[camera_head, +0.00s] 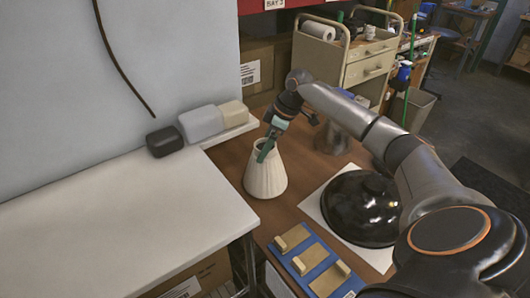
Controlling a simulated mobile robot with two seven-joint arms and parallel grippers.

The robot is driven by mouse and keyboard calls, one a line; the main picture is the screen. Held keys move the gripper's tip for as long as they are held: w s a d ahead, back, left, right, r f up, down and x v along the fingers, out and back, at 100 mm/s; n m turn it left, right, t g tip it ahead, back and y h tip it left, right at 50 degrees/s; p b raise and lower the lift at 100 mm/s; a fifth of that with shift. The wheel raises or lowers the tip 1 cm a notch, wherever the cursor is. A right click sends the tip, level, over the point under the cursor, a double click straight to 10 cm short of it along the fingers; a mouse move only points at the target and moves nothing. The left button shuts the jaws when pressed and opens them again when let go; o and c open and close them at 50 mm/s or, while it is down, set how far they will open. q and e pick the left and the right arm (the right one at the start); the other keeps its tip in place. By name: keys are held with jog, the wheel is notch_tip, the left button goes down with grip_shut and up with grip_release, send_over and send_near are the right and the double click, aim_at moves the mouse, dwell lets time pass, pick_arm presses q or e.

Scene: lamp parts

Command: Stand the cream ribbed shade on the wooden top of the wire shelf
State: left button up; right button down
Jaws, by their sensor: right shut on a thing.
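The cream ribbed shade (265,178) is a tapered cone, narrow end up and wide end down, and looks roughly upright. It is over the brown wooden top (232,152), close to the white table's edge. I cannot tell whether its lower rim touches the wood. My right gripper (266,150) reaches in from the right and is shut on the shade's narrow upper rim. The wire frame under the wooden top is not clearly visible. My left gripper is not in view.
A glossy black dome (360,207) lies on a white sheet (312,207) right of the shade. A blue tray (318,259) with tan blocks is in front. A grey metal piece (332,140) stands behind. The white table (110,225) is mostly clear, with small boxes (202,123) at its back.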

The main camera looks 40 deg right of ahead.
notch_tip(320, 180, down, 3)
jog(key=shift+w+f, duration=0.1)
grip_release()
jog(key=v, duration=1.2)
jog(key=shift+a, duration=0.1)
